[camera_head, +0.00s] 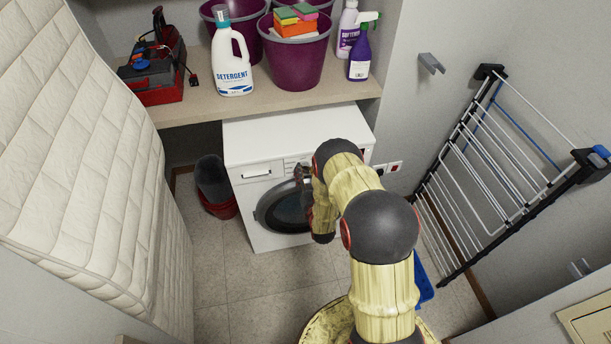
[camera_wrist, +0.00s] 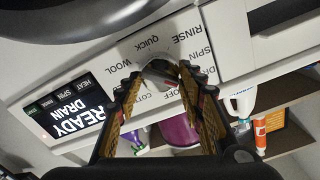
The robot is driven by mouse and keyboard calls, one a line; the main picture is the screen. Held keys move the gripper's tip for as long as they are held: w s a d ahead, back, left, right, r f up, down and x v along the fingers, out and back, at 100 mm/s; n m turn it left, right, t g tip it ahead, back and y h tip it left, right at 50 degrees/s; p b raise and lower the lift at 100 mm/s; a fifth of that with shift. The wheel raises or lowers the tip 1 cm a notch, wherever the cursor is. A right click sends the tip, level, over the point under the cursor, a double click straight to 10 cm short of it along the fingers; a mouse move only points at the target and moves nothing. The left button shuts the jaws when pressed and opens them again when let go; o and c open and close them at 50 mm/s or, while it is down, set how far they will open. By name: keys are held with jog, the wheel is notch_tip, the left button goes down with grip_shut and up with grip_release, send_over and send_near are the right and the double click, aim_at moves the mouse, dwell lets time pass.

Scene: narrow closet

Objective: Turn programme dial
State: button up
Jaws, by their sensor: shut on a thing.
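The white washing machine (camera_head: 290,127) stands under the shelf, its round door (camera_head: 283,208) partly behind my arm. In the wrist view, turned upside down, the silver programme dial (camera_wrist: 159,72) sits on the machine's white panel. Labels around it include WOOL, QUICK, RINSE, SPIN and OFF; some are covered by my fingers. The dark display (camera_wrist: 68,113) beside it reads READY and DRAIN. My gripper (camera_wrist: 158,80) is shut on the dial, one finger on each side. In the head view my gripper (camera_head: 304,176) is at the machine's front; the dial is hidden there.
A detergent bottle (camera_head: 231,58), purple buckets (camera_head: 292,65) and a red toolbox (camera_head: 157,72) stand on the shelf (camera_head: 197,106) above. A drying rack (camera_head: 500,165) leans at the right wall. A mattress (camera_head: 75,145) stands at the left. Floor (camera_head: 232,290) is clear in front.

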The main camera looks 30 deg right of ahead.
dwell(0.3)
jog(key=o, duration=1.1)
jog(key=shift+o, duration=0.2)
jog(key=v, duration=1.2)
